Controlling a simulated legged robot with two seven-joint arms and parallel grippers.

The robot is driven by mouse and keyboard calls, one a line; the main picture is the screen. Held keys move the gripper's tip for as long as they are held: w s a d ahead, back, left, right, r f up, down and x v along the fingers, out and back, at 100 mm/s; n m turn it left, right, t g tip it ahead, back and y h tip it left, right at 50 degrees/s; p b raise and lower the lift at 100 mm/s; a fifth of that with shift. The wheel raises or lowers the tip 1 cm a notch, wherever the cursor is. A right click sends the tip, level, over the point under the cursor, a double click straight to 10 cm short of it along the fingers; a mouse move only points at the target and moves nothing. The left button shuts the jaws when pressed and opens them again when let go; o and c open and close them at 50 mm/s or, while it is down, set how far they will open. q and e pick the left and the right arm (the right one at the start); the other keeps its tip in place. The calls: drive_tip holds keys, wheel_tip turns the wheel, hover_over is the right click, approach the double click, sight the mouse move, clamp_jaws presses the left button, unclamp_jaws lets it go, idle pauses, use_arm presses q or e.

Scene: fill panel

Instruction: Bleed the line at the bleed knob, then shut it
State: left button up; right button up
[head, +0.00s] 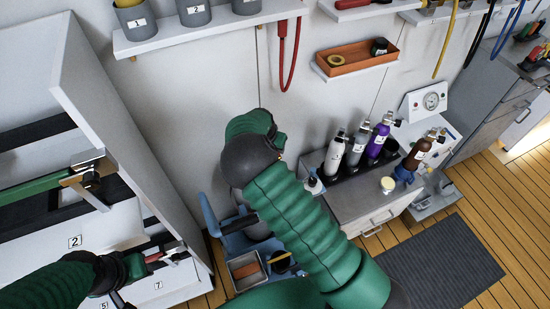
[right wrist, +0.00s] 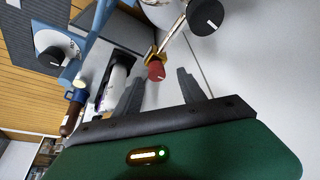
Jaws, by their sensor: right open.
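In the right wrist view, my right gripper (right wrist: 161,76) is open and empty. A small red knob (right wrist: 156,71) on a brass fitting shows between its fingertips; I cannot tell whether they touch it. A black knob with a white mark (right wrist: 207,17) is above and to the right. No readable label shows which is the bleed knob. In the head view my right arm hides that gripper. My left gripper (head: 136,264) is at the lower left by a red-handled item (head: 156,257); its jaws are unclear.
A white gauge box (head: 431,101) stands on the bench at the right. A purple bottle (head: 379,137) stands in a row with others; a brown bottle (head: 417,153) is in a blue holder. A white shelf unit (head: 88,75) fills the left. A dark mat (head: 440,262) lies on the floor.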

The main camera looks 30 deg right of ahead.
wheel_tip(320, 180, down, 2)
drive_tip(key=shift+d+f+b, duration=0.1)
drive_tip(key=shift+f+b, duration=0.1)
drive_tip(key=shift+b, duration=0.6)
drive_tip(key=shift+w+d+f, duration=0.1)
drive_tip(key=shift+d, duration=0.05)
drive_tip(key=shift+w+d+f, duration=0.15)
drive_tip(key=shift+d+f, duration=0.1)
drive_tip(key=shift+d, duration=0.25)
drive_tip(key=shift+c, duration=1)
drive_tip(key=shift+a+r, duration=0.1)
drive_tip(key=shift+a, duration=0.2)
clamp_jaws()
use_arm(q)
drive_tip(key=f, duration=0.2)
drive_tip(key=shift+s+a+f, duration=0.1)
drive_tip(key=shift+s+f, duration=0.2)
drive_tip(key=shift+f, duration=0.1)
